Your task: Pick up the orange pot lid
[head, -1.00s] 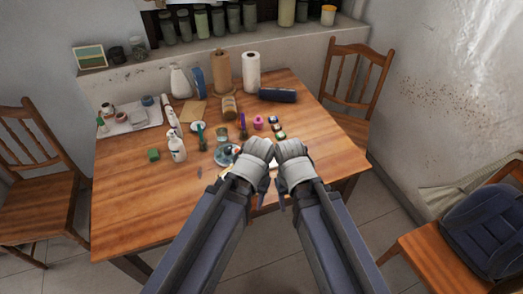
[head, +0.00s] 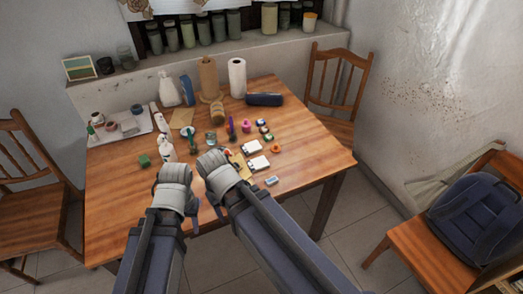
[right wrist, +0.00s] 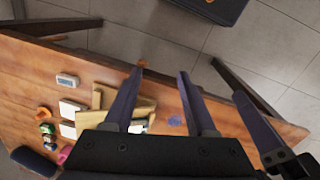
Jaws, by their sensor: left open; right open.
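The orange pot lid (head: 277,149) is a small orange disc lying on the wooden table, right of two white boxes. It also shows at the left of the right wrist view (right wrist: 44,114). My left gripper (head: 178,212) is over the front of the table, left of the lid and well apart from it, with its fingers partly hidden by its hand. My right gripper is also over the front part of the table, left of the lid. In the right wrist view its fingers (right wrist: 162,72) are apart with nothing held between them.
The white boxes (head: 258,163), a small white-and-blue block (head: 272,180), several little pots (head: 267,137) and a pink item (head: 246,126) lie close to the lid. The table (head: 310,160) is clear right of the lid. Bottles and paper rolls stand at the back.

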